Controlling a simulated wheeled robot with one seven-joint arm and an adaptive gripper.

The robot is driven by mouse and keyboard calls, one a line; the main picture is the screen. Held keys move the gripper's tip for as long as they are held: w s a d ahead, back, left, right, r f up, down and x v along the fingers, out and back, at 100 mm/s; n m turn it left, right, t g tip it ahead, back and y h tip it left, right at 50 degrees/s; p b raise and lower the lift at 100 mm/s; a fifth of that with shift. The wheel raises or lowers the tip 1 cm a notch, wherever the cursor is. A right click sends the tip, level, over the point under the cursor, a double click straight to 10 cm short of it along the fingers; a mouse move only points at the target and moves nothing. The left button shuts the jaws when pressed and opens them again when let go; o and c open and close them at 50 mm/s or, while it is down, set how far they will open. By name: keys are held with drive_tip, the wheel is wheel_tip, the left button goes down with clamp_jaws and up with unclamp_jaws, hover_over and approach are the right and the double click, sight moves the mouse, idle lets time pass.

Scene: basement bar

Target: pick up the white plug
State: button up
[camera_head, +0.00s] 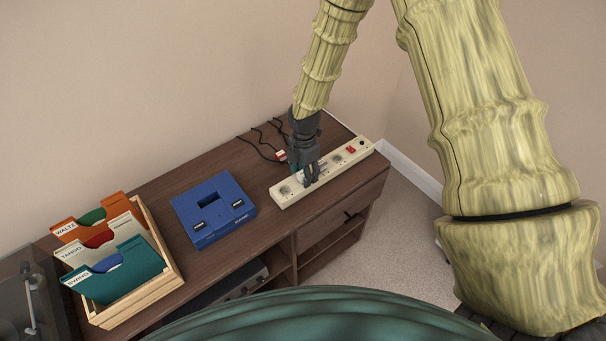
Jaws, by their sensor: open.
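A cream power strip (335,167) lies slantwise on the right part of the brown cabinet top. My gripper (311,181) points down over the middle of the strip, its dark fingers open. A small pale shape shows at the fingers, against the strip; it may be the white plug, but the gripper covers most of it and I cannot tell it from the strip. I cannot tell whether the fingers touch it. A red switch (351,149) sits toward the strip's right end.
Dark cables (262,146) and a small red-and-white piece (281,155) lie behind the strip. A blue box (213,208) stands left of it. Farther left, a wooden crate (150,284) holds labelled folders. The cabinet top (160,184) is bare behind the box. The wall rises behind.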

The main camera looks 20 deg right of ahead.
drive_tip(key=shift+f, duration=0.2)
drive_tip(key=c, duration=1.1)
drive_tip(key=shift+r, duration=0.1)
